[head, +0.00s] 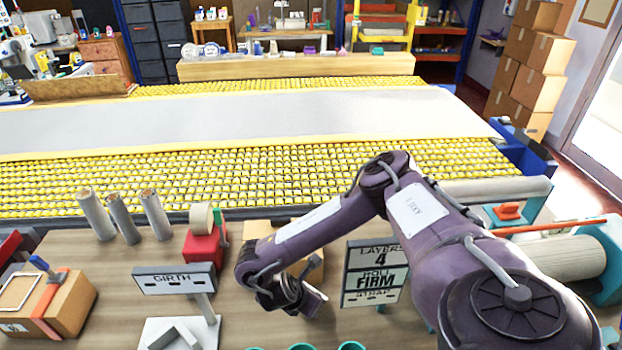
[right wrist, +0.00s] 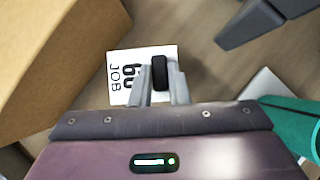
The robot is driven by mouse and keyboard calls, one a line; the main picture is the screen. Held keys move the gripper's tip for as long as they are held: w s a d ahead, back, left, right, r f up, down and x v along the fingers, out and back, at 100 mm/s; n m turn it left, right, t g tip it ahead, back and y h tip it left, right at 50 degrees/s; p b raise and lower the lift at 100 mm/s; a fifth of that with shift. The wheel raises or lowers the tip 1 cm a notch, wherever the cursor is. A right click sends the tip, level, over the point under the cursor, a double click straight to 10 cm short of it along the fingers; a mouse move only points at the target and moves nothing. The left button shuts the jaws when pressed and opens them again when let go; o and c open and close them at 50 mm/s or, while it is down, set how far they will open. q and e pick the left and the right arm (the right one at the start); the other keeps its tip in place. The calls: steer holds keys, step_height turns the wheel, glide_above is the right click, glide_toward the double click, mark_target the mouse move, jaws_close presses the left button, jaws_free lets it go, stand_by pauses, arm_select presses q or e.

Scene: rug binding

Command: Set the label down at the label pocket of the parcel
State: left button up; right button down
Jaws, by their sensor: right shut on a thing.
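The label (right wrist: 126,68) is a white card printed "JOB 60" in the right wrist view. My right gripper (right wrist: 161,88) is shut on a black grip piece on its face. In the head view my right gripper (head: 308,300) hangs low over the bench, left of the layer sign; the label is not distinguishable there. A cardboard box (head: 256,230) is partly hidden behind my right arm. Another cardboard box (head: 72,300) at the left has an orange strap and a white rectangular outline (head: 20,290) on top, possibly a label pocket. My left gripper is not in view.
A GIRTH sign (head: 174,280), a red tape dispenser (head: 203,246) and several grey rolls (head: 122,218) stand on the bench. A "LAYERS 4" sign (head: 375,275) stands right of my gripper. A cardboard face (right wrist: 50,45) is close at the left in the wrist view.

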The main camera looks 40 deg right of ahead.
steer(key=shift+a+f, duration=0.1)
steer(key=shift+f, duration=2.15)
steer(key=shift+f, duration=0.15)
steer(key=c, duration=1.4)
jaws_free()
